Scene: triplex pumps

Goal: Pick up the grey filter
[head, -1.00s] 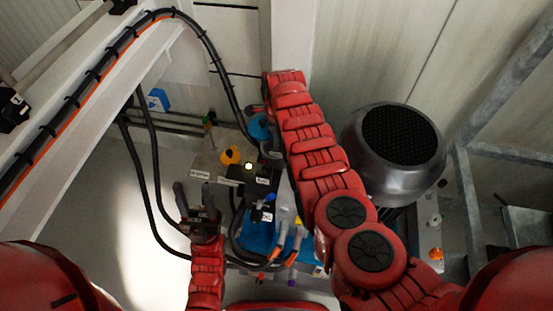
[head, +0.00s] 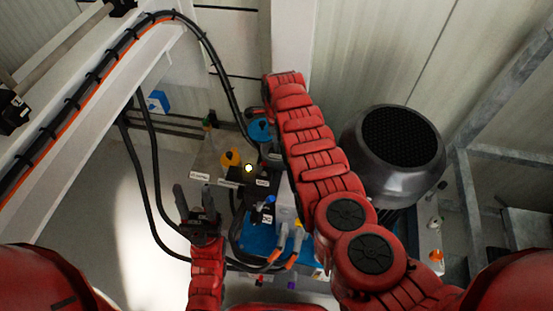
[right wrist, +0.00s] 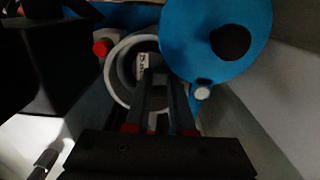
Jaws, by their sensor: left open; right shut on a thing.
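The grey filter (right wrist: 122,72) appears in the right wrist view as a pale grey round cup with a ring-like rim and a small white label inside. The fingers of my right gripper (right wrist: 157,88) reach over its rim and are shut on it; the exact contact is dark and hard to make out. In the head view the filter cannot be made out, as my right arm covers that area. My left gripper (head: 195,200) is open and empty, its fingers pointing up the picture, left of the pump equipment.
A blue round part with a black knob (right wrist: 229,43) sits close right of the filter. A red cap (right wrist: 102,47) is on its left. Black hoses (head: 152,170) hang left of the equipment. A large dark cylinder (head: 395,183) stands on the right.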

